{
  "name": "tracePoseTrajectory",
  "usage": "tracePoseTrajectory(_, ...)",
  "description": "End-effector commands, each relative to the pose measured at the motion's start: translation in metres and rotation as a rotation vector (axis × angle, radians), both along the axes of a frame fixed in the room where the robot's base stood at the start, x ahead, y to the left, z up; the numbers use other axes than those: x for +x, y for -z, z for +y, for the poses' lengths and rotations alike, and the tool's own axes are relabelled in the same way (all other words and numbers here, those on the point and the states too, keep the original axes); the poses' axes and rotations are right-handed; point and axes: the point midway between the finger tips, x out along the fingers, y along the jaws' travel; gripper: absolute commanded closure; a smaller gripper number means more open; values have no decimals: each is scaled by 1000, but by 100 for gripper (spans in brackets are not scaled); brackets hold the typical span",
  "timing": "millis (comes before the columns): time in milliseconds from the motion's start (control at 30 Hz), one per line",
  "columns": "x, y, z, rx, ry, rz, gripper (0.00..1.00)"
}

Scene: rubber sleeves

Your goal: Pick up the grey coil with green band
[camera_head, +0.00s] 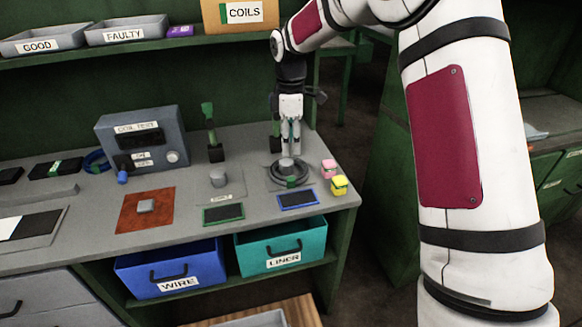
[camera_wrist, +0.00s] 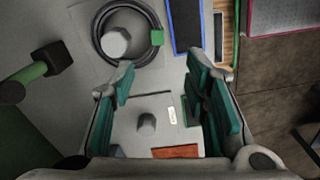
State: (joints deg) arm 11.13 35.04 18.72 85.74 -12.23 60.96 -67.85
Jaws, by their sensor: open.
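The dark grey coil (camera_head: 305,177) lies flat around a grey post (camera_head: 287,164) at the right end of the bench. Its green band (camera_head: 291,183) faces the front. In the wrist view the coil (camera_wrist: 97,28) is at the top left, with the band (camera_wrist: 157,37) on its right side. My gripper (camera_head: 290,151) is above the post, pointing down. In the wrist view its teal-padded fingers (camera_wrist: 160,75) are spread, with nothing between them. The coil appears beyond the left fingertip; whether they touch cannot be told.
Pink (camera_head: 328,168) and yellow (camera_head: 339,185) blocks stand just right of the coil. A second grey post (camera_head: 218,177) and a rust-coloured mat (camera_head: 130,215) are to the left. A dark green upright tool (camera_head: 211,130) stands behind. Blue (camera_head: 172,268) and teal (camera_head: 282,248) bins sit below the bench.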

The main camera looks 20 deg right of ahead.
Motion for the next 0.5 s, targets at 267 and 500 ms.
tracePoseTrajectory(267, -2, 36, 1, 1, -22, 10, 58)
tracePoseTrajectory(500, -1, 75, 1, 1, -20, 8, 58)
